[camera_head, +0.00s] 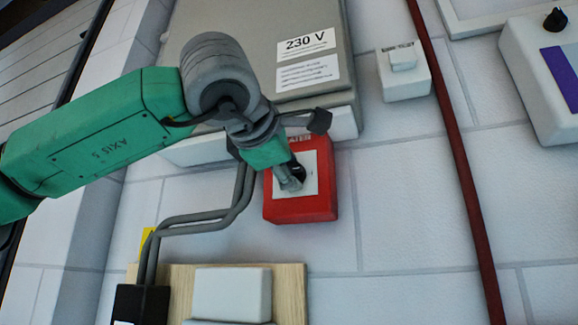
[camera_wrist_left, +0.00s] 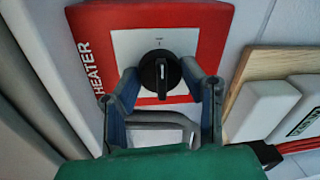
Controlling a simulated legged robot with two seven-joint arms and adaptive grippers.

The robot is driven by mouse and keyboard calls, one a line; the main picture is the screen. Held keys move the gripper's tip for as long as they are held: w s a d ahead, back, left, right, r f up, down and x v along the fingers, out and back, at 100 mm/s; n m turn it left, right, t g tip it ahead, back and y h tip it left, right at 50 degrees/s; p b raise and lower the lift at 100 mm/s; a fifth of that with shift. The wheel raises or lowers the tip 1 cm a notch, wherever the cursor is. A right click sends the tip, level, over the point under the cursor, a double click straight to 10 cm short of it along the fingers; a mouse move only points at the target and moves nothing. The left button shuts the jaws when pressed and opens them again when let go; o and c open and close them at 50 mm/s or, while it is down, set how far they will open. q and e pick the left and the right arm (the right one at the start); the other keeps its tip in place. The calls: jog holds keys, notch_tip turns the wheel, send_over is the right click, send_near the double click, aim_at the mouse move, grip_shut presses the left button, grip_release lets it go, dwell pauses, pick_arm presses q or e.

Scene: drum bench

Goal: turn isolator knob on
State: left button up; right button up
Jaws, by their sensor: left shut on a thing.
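The isolator is a red box with a white faceplate (camera_head: 310,182), mounted on the wall under the grey 230 V cabinet. In the left wrist view the red box (camera_wrist_left: 207,22) carries the word HEATER along its side. Its black knob (camera_wrist_left: 160,76) has its grip bar upright in that view, with a small white mark on it. My left gripper (camera_wrist_left: 161,80) has one finger on each side of the knob and is shut on it. In the head view my left gripper (camera_head: 291,180) reaches the faceplate and partly hides the knob. My right gripper is not in view.
The grey cabinet (camera_head: 195,25) juts out just above the isolator. Grey conduits (camera_head: 200,221) run beside it on the left. A white switch (camera_head: 405,82) and a dark red pipe (camera_head: 452,130) are to the right. A wooden board (camera_head: 291,290) with white boxes is below.

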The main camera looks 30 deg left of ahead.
pick_arm(q)
jog(key=shift+w+f, duration=0.1)
jog(key=shift+f, duration=0.05)
jog(key=o, duration=1.1)
jog(key=shift+o, duration=0.2)
jog(key=shift+w, duration=0.2)
jog(key=v, duration=1.1)
jog(key=shift+s, duration=0.4)
jog(key=shift+d, duration=0.1)
